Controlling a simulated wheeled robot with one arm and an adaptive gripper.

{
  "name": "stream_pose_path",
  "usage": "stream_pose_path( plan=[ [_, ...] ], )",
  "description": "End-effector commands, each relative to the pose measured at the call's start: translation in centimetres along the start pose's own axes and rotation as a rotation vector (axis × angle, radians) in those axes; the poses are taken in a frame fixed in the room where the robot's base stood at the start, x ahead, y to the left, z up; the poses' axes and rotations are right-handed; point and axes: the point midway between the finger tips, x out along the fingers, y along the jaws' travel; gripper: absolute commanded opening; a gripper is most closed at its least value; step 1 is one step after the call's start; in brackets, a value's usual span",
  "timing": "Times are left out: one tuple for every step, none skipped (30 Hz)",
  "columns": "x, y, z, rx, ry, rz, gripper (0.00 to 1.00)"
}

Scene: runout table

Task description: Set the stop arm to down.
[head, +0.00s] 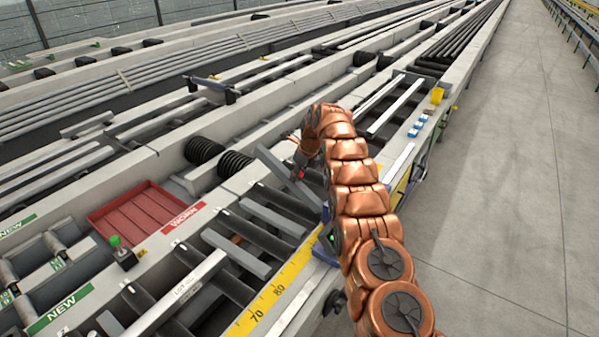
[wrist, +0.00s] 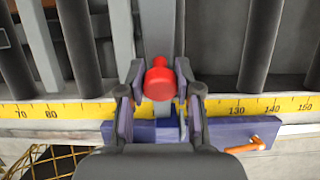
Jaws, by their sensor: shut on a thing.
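The stop arm (head: 275,163) is a grey bar that looks tilted up above the runout table, partly hidden behind my arm in the head view. Its red knob (wrist: 160,80) is between my fingers in the wrist view, and a bit of red also shows in the head view (head: 300,174). My gripper (wrist: 160,88) is shut on the red knob. A blue-purple stop block (wrist: 225,132) with an orange lever (wrist: 245,147) sits by the yellow scale, below my fingers in the wrist view. My arm hides much of the area in the head view.
The yellow scale (head: 284,281) runs along the table's front edge. Dark rollers and grey bars lie behind it. A red tray (head: 140,212) and a green knob (head: 116,241) are at left. A yellow cup (head: 437,95) stands farther along. Floor at right is clear.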

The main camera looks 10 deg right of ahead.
Motion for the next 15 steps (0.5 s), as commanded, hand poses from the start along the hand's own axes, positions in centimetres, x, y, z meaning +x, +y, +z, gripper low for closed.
stream_pose_path(
  plan=[
    [0.26, 0.06, -0.13, 0.000, 0.012, 0.001, 0.00],
    [0.34, 0.07, -0.16, 0.000, 0.017, 0.000, 0.00],
    [0.42, 0.09, -0.17, 0.000, 0.024, -0.001, 0.00],
    [0.49, 0.15, -0.19, 0.000, 0.030, 0.000, 0.00],
    [0.57, 0.22, -0.22, 0.001, 0.035, 0.001, 0.00],
    [0.67, 0.33, -0.26, 0.001, 0.043, 0.002, 0.00],
    [0.74, 0.40, -0.28, 0.001, 0.049, 0.002, 0.00],
    [0.79, 0.44, -0.30, 0.001, 0.054, 0.002, 0.00],
    [0.85, 0.46, -0.31, 0.001, 0.059, 0.001, 0.00],
    [0.87, 0.46, -0.30, 0.000, 0.063, 0.000, 0.00],
    [0.88, 0.47, -0.29, 0.000, 0.066, -0.002, 0.00],
    [0.93, 0.49, -0.30, 0.000, 0.072, -0.002, 0.00],
    [0.99, 0.54, -0.33, 0.000, 0.076, -0.002, 0.00],
    [1.07, 0.60, -0.38, 0.000, 0.080, -0.001, 0.00],
    [1.19, 0.69, -0.44, 0.000, 0.087, 0.001, 0.00]
  ],
)
